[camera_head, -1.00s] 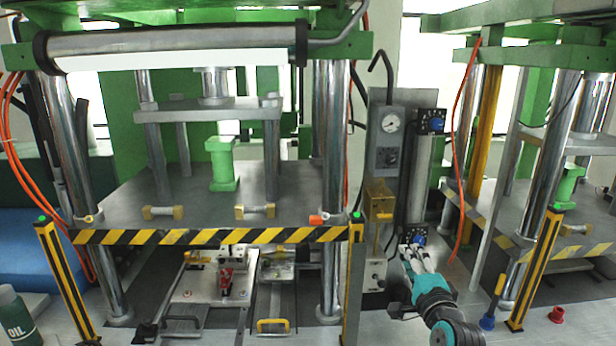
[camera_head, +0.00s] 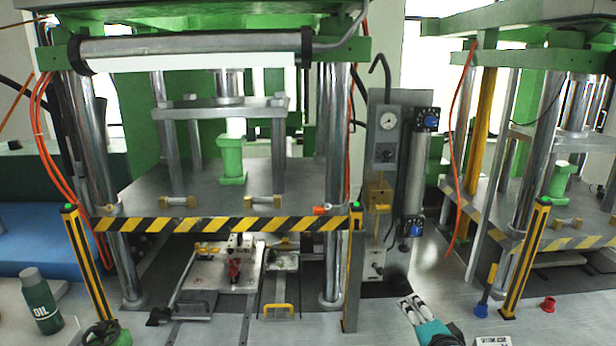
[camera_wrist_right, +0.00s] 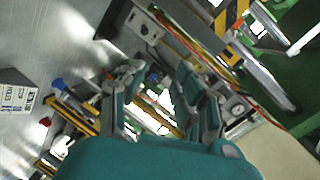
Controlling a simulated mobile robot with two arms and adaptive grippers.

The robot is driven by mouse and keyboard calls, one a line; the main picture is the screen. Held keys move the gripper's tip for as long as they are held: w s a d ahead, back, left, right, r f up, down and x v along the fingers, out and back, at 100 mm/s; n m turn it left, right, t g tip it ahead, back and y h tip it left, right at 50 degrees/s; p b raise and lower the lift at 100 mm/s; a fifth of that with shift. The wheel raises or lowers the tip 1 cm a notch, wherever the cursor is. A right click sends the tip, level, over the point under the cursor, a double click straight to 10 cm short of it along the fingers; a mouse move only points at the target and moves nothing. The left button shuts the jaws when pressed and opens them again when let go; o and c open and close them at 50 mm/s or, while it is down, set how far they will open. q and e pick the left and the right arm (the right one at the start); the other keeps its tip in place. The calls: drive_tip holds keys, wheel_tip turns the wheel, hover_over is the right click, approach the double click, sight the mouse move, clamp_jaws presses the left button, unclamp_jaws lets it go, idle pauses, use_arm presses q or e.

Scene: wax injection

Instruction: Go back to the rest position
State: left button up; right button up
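My right gripper (camera_head: 411,306) is low in the head view, right of the press and above the light grey floor. Its pale fingers touch nothing there. In the right wrist view its two teal and grey fingers (camera_wrist_right: 160,82) stand apart with an empty gap between them, so it is open. My left gripper cannot be made out in the head view. A rounded green and dark shape (camera_head: 106,335) is cut off at the bottom left edge, and I cannot tell what it is.
The press (camera_head: 220,224) with its striped edge fills the left and middle. A control panel (camera_head: 386,145) stands beside it. An oil bottle (camera_head: 41,300) is at left. A box (camera_wrist_right: 16,92) shows in the wrist view.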

drive_tip(key=s+f+n+g, duration=0.4)
drive_tip(key=s+f+n, duration=0.15)
drive_tip(key=s, duration=0.65)
drive_tip(key=s+a+f+n+g, duration=0.1)
drive_tip(key=s+f+n+g, duration=0.4)
drive_tip(key=s, duration=0.7)
drive_tip(key=s+f+n+g, duration=0.3)
drive_tip(key=s+f+n, duration=0.3)
drive_tip(key=s, duration=0.6)
wheel_tip(320, 180, down, 32)
drive_tip(key=m+g+b, duration=0.1)
drive_tip(key=b, duration=0.3)
use_arm(q)
wheel_tip(320, 180, down, 8)
drive_tip(key=b, duration=0.3)
drive_tip(key=shift+s+r+b, duration=0.15)
drive_tip(key=shift+s+b, duration=0.2)
drive_tip(key=shift+s, duration=0.05)
use_arm(e)
drive_tip(key=s+d+f+g+h, duration=0.1)
drive_tip(key=s+d+f, duration=0.1)
drive_tip(key=s+f, duration=1.5)
drive_tip(key=shift+s+d+f, duration=0.25)
drive_tip(key=shift+f, duration=0.7)
